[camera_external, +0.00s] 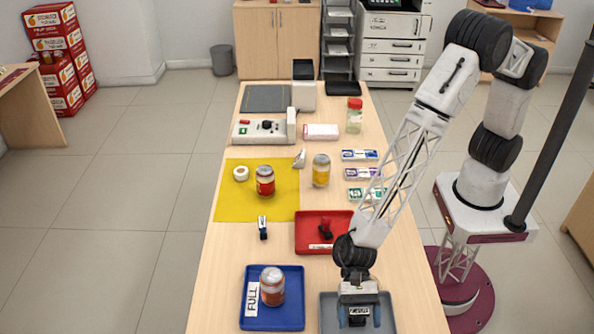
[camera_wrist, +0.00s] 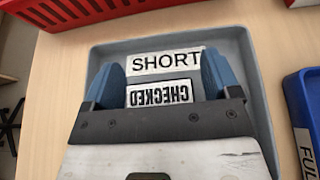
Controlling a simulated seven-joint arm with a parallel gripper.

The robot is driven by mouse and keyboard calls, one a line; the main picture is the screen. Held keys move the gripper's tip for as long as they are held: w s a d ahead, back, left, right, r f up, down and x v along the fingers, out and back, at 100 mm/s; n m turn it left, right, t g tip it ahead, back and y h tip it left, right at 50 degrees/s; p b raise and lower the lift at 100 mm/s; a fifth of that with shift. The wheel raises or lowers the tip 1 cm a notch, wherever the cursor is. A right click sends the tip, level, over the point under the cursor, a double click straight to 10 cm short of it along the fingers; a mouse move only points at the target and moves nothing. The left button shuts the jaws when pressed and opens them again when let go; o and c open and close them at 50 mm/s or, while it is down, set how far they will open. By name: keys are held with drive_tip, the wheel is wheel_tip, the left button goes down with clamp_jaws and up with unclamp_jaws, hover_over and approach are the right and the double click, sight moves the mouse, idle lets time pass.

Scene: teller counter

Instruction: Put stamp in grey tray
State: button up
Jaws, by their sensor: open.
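The grey tray (camera_external: 327,316) lies at the front of the counter, and its "SHORT" label (camera_wrist: 164,61) shows in the wrist view. A dark stamp (camera_external: 357,321) with a white plate reading mirrored "CHECKED" (camera_wrist: 159,95) is low at the tray, between my fingers. My gripper (camera_external: 359,315) points down over the tray, with its two blue fingers (camera_wrist: 162,78) spread on either side of the stamp. Whether the fingers touch the stamp is unclear. The gripper hides part of the stamp and tray.
A red tray (camera_external: 306,241) holding a small red-and-black object (camera_external: 326,229) lies behind.

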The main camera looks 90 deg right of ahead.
drive_tip(key=shift+r, duration=0.1)
drive_tip(key=shift+d+r, duration=0.1)
drive_tip(key=shift+r, duration=0.05)
drive_tip(key=shift+d+r, duration=0.2)
drive_tip(key=shift+d, duration=0.3)
drive_tip(key=v, duration=1)
drive_tip(key=shift+d, duration=0.35)
drive_tip(key=shift+r, duration=0.1)
